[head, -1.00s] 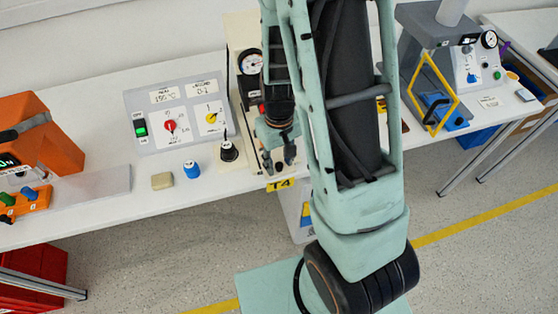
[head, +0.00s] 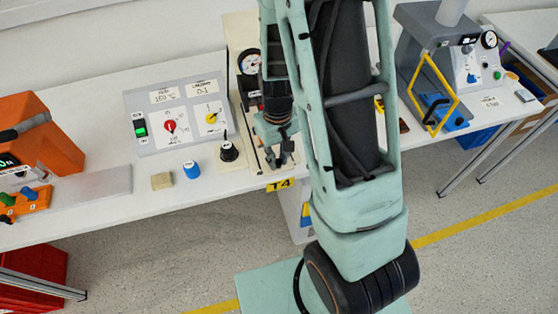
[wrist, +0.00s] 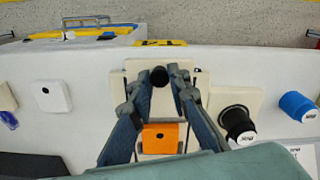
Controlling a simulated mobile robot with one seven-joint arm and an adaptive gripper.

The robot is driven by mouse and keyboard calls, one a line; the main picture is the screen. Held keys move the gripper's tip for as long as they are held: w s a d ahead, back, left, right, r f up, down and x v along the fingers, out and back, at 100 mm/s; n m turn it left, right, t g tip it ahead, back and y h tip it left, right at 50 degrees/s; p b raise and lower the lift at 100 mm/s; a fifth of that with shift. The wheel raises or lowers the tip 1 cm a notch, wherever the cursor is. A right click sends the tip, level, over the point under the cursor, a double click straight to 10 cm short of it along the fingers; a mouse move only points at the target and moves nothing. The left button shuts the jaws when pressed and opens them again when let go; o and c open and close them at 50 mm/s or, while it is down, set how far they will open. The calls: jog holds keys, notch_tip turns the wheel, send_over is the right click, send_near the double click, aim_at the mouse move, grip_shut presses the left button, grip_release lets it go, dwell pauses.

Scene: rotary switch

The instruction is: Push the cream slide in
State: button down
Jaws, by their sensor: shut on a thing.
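The cream slide (wrist: 134,68) shows in the wrist view as a pale plate at the table's front edge, with a black knob (wrist: 159,76) standing on it. My gripper (wrist: 161,70) has one finger on each side of the knob and is shut on it. In the head view my gripper (head: 279,155) points down at the front of the cream machine (head: 240,33), just behind the yellow T4 label (head: 281,184). My fingers and arm hide most of the slide there. An orange block (wrist: 160,137) lies between the fingers nearer the wrist camera.
A black knob on a cream base (head: 228,151), a blue knob (head: 192,169) and a beige block (head: 162,181) stand left of my gripper. A grey control panel (head: 180,110) is behind them. A press with a yellow guard (head: 434,90) stands to the right. The floor in front is open.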

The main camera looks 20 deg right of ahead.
jog(key=w, duration=0.7)
jog(key=shift+w+b, duration=0.3)
jog(key=shift+b, duration=0.05)
jog(key=c, duration=1.8)
grip_release()
jog(key=shift+r, duration=0.1)
notch_tip(320, 180, up, 7)
jog(key=shift+r, duration=0.2)
